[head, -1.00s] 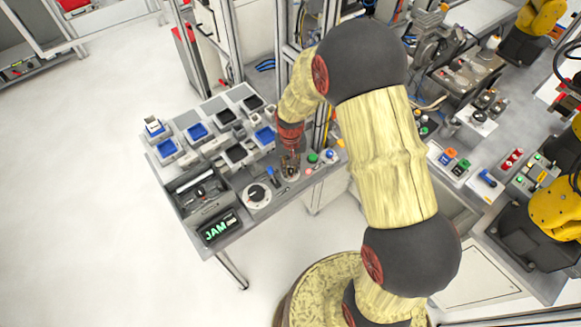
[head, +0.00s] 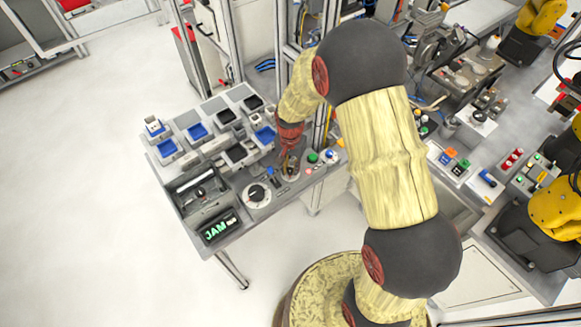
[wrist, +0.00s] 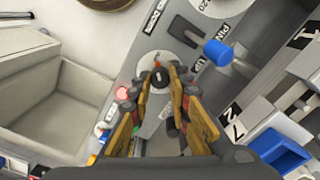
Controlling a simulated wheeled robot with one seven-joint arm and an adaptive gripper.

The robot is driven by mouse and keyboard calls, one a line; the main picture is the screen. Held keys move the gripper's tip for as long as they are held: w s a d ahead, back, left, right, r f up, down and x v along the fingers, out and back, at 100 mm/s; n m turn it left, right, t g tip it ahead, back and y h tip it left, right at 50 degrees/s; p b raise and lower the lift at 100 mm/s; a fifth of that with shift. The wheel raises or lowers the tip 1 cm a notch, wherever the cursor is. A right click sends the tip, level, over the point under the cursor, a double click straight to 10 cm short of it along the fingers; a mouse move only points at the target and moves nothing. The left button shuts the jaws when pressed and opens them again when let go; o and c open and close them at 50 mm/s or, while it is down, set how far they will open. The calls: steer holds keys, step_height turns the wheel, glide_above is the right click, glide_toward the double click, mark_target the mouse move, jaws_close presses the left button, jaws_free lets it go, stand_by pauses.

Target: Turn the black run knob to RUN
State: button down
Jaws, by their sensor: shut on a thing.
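The black run knob (wrist: 161,76) sits on a pale round plate in the wrist view, between my fingertips. My gripper (wrist: 158,78) is shut on it, one finger on each side. The fingers and the gripper body hide part of the plate and any marks around it, so I cannot read the knob's setting. In the head view my gripper (head: 288,168) points down at the front part of the bench panel, right of a white dial. The knob is mostly hidden there.
A blue-handled lever (wrist: 218,52) stands close beside the fingers, by PIN and UP labels. The white dial (head: 257,194) and a display reading JAM (head: 219,228) lie left. A green button (head: 312,157) is right. Blue trays (head: 197,131) stand behind.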

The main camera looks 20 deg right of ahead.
mark_target(290, 170)
steer(key=c, duration=1.7)
jaws_free()
steer(key=shift+o, duration=0.2)
step_height(290, 170, up, 12)
